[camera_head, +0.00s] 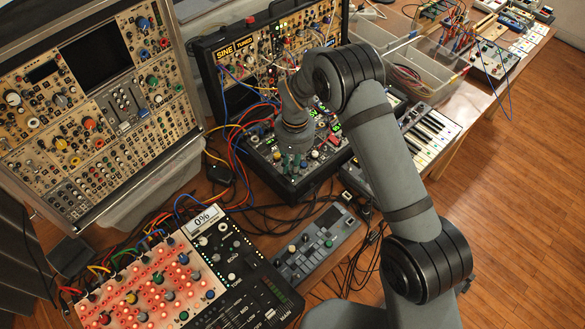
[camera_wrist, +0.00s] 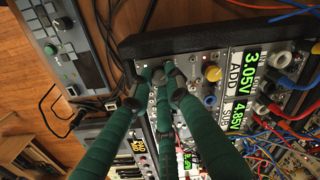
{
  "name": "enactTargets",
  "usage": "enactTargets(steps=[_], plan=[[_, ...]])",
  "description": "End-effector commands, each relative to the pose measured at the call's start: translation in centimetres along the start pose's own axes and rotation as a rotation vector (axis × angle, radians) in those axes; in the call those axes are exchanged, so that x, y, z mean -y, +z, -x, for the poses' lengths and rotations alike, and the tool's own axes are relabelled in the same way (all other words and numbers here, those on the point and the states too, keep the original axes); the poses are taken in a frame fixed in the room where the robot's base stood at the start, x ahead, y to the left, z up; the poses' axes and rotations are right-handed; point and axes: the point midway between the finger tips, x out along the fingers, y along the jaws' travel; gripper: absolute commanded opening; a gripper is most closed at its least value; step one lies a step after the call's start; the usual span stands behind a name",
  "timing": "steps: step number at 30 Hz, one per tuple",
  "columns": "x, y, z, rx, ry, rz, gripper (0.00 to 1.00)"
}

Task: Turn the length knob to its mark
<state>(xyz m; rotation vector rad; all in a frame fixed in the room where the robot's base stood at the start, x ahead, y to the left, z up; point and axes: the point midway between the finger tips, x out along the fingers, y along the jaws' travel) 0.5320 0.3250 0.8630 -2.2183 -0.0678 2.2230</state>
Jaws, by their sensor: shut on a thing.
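My gripper (camera_head: 293,160) reaches down to the low black-framed synth case (camera_head: 318,187) in the middle of the head view. In the wrist view the green fingers of my gripper (camera_wrist: 158,84) close together at the left end of a grey module panel (camera_wrist: 188,68), near the case's black edge. They are shut on a small knob, which the dark fingertips almost wholly hide. The length label, the mark and the knob's pointer cannot be made out.
Beside the fingers in the wrist view are a yellow knob (camera_wrist: 213,73), a blue-ringed knob (camera_wrist: 210,100) and lit voltage displays (camera_wrist: 255,61). Red and blue patch cables (camera_wrist: 293,82) lie to the right. A grey controller (camera_head: 318,243) and a keyboard (camera_head: 428,135) flank the case.

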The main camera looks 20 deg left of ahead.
Motion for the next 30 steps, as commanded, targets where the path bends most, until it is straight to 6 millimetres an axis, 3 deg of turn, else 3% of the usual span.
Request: enactTargets(steps=[15, 30], plan=[[0.16, -0.39, 0.07, 0.002, -0.004, 0.360, 0.00], [0.23, -0.42, 0.24, 0.003, -0.004, 0.467, 0.00]])
